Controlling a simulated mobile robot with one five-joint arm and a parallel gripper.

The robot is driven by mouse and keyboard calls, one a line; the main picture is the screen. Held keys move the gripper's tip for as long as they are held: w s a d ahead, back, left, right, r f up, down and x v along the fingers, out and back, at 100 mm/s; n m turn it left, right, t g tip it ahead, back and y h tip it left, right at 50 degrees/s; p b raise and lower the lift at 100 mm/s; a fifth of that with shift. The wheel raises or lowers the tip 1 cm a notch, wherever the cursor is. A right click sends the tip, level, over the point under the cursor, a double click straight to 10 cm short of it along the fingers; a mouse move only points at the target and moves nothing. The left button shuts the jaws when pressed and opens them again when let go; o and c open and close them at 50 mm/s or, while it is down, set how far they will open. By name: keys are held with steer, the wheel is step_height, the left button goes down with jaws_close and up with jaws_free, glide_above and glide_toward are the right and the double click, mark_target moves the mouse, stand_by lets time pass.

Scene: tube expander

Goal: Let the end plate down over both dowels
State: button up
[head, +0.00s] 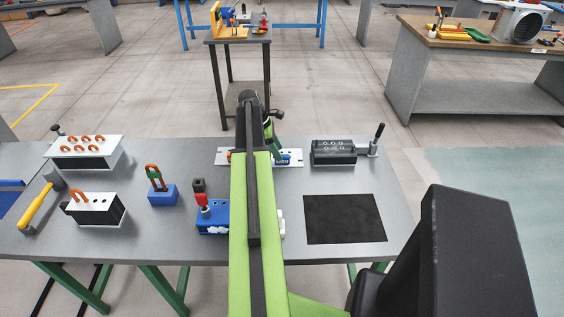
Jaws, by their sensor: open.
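I cannot pick out the end plate or the dowels for sure. A flat light plate (222,157) with small holes lies at the back middle of the bench, and a blue part (287,156) shows on it beside my arm. My green arm crosses the middle of the head view and hides much of that plate. A blue fixture (213,217) with a red and black clamp (201,198) stands left of my arm, partly hidden by it. My gripper is hidden behind my arm.
White-topped blocks with copper bends (84,153) (96,208), a hammer (40,203) and a blue block (163,195) with copper-coloured loop stand left. A dark block with a lever (334,153) stands back right. A black mat (345,219) lies bare at right.

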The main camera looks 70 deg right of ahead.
steer(key=b+x, duration=0.3)
steer(key=x, duration=0.2)
steer(key=shift+r, duration=0.25)
steer(key=shift+c, duration=0.5)
jaws_close()
stand_by(0.4)
